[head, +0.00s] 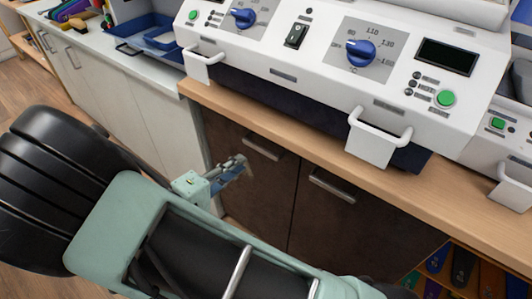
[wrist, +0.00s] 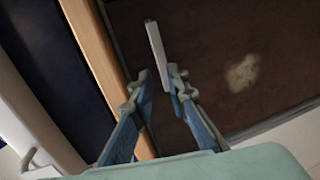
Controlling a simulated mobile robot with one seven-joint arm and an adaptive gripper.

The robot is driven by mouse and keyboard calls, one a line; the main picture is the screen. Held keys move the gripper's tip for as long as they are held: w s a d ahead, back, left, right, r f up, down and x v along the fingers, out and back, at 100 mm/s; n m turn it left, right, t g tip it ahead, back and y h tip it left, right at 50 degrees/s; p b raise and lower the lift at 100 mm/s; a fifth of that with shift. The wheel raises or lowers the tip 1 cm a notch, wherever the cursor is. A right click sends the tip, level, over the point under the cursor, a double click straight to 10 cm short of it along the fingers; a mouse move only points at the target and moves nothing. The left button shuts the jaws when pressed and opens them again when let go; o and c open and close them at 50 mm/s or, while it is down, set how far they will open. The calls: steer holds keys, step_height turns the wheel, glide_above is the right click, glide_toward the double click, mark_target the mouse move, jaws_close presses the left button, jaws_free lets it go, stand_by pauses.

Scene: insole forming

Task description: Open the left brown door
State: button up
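The left brown door (head: 268,195) is shut, below the wooden counter in the head view. Its silver bar handle (head: 264,148) is near the top of the door. In the wrist view the handle (wrist: 155,56) stands out from the brown door face (wrist: 205,35). My gripper (head: 240,163) is just left of the handle in the head view. In the wrist view my gripper (wrist: 160,76) is open, with one blue finger on each side of the handle's near end. I cannot tell whether either finger touches it. The fingers hold nothing.
The right brown door (head: 335,228) with its own handle (head: 332,186) is alongside. The wooden counter edge (head: 300,148) overhangs the doors, and a white machine (head: 330,50) stands on it. White cabinets (head: 110,95) are at the left; open shelves (head: 465,275) are at lower right.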

mark_target(260, 148)
steer(key=x, duration=1)
steer(key=shift+w+d+b, duration=0.2)
steer(key=shift+w+b, duration=0.1)
steer(key=shift+b, duration=0.05)
jaws_close()
steer(key=shift+a, duration=0.1)
